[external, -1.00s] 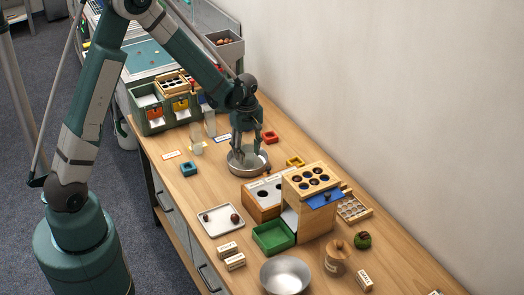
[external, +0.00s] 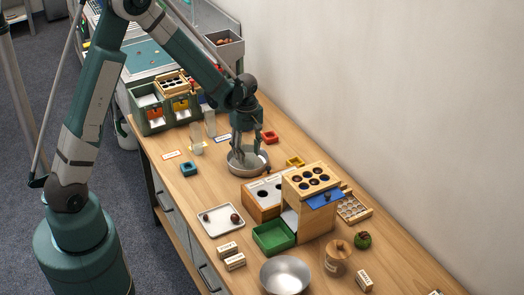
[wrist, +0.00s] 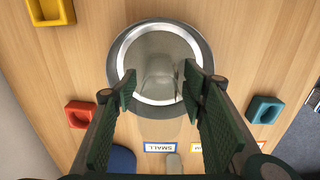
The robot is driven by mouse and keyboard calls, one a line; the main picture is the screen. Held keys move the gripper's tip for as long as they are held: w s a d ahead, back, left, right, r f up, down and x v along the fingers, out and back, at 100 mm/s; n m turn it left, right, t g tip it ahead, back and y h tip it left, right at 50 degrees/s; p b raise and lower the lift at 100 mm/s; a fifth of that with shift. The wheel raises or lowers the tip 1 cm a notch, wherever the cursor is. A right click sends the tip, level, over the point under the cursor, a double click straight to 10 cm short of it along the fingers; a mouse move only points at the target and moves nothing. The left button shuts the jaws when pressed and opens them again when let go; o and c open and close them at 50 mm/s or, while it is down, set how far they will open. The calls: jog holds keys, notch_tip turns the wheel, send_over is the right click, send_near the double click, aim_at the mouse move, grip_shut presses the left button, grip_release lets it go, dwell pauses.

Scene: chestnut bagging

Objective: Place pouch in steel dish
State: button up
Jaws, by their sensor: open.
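A round steel dish (external: 264,168) stands on the bench below my gripper (external: 246,148). It shows in the wrist view (wrist: 119,50) with a raised rim. A pale, see-through shape that looks like a pouch (wrist: 160,72) lies inside the dish; its outline is faint. My gripper (wrist: 160,92) is open over the dish, with one finger on each side and a gap between the fingertips. Nothing is seen held between them. Another clear pouch or container (external: 196,144) stands to the left of the dish, and one more (external: 210,124) stands behind it.
A red square holder (external: 270,137), a yellow one (external: 295,161) and a blue one (external: 188,168) surround the dish. A wooden box stand (external: 308,205) and green tray (external: 273,236) stand in front. A larger steel bowl (external: 285,276) is near the front edge.

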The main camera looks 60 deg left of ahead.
jog(key=shift+r, duration=0.1)
jog(key=shift+d+r, duration=0.2)
jog(key=shift+r, duration=0.3)
jog(key=s+d+r+m+t, duration=0.1)
jog(key=s+d+r+m, duration=0.35)
jog(key=r, duration=0.55)
jog(key=s+d+r+m+t, duration=0.25)
jog(key=s+d+r, duration=0.25)
jog(key=r, duration=0.5)
jog(key=s+d+r+m+t, duration=0.1)
jog(key=s+d+r+m, duration=0.1)
jog(key=s, duration=0.4)
jog(key=s+d+r+m+t, duration=0.1)
jog(key=s+d+r+m, duration=0.2)
jog(key=s+m, duration=0.2)
jog(key=s+d+r+m+t, duration=0.1)
jog(key=s+d+r+m, duration=0.2)
jog(key=s, duration=0.5)
jog(key=shift+s+r+m+t, duration=0.3)
jog(key=shift+s+m+t, duration=0.05)
jog(key=shift+m, duration=0.15)
